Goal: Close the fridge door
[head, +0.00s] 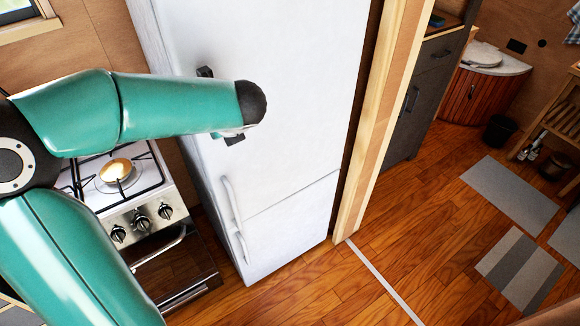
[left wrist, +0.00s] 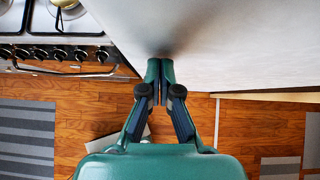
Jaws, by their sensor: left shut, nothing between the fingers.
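The white fridge (head: 290,120) stands in the middle of the head view. Its upper door (head: 310,90) looks flush with the lower door (head: 290,235), with a thin seam between them; I see no open gap. Two vertical handles (head: 232,200) are on the left of the front. My left forearm crosses the upper door and hides part of it. My left gripper is mostly hidden behind the wrist there. In the left wrist view, my left gripper (left wrist: 160,72) is shut and empty, its fingertips at or very near the white fridge surface (left wrist: 230,40). My right gripper is not in view.
A gas stove (head: 130,195) stands left of the fridge. A wooden post (head: 390,110) rises close on its right. Wooden floor (head: 400,230) is clear in front, with grey striped mats (head: 518,270) further right.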

